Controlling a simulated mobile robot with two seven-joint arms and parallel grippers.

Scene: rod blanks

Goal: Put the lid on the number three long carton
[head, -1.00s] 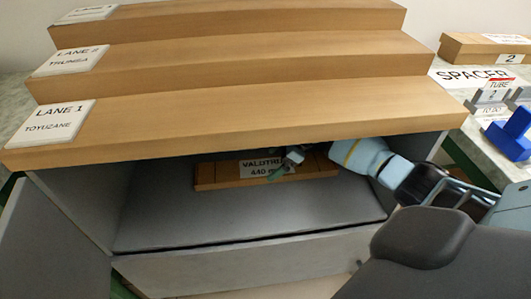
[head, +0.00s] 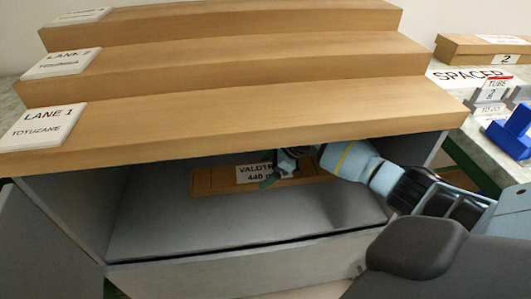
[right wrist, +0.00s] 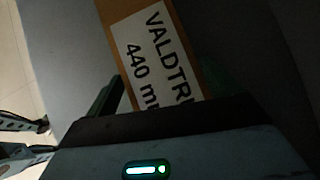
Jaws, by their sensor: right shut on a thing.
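A long brown piece (head: 215,181) with a white label reading "VALDTRI…" and "440 m…" is inside the grey cabinet under the steps. I cannot tell whether it is a lid or a whole carton. My right gripper (head: 287,166) reaches in from the right and is shut on this piece near its label. In the right wrist view the green fingers straddle the brown piece (right wrist: 186,40), one on each side. A carton marked 2 (head: 480,50) lies on the counter at the back right. I see no carton marked 3. My left gripper is not in view.
The wooden steps (head: 230,115) with lane signs overhang the cabinet opening. The cabinet floor (head: 240,233) in front of the piece is clear. At the right stand a spacer sign (head: 465,77), grey holders and a blue part (head: 512,131).

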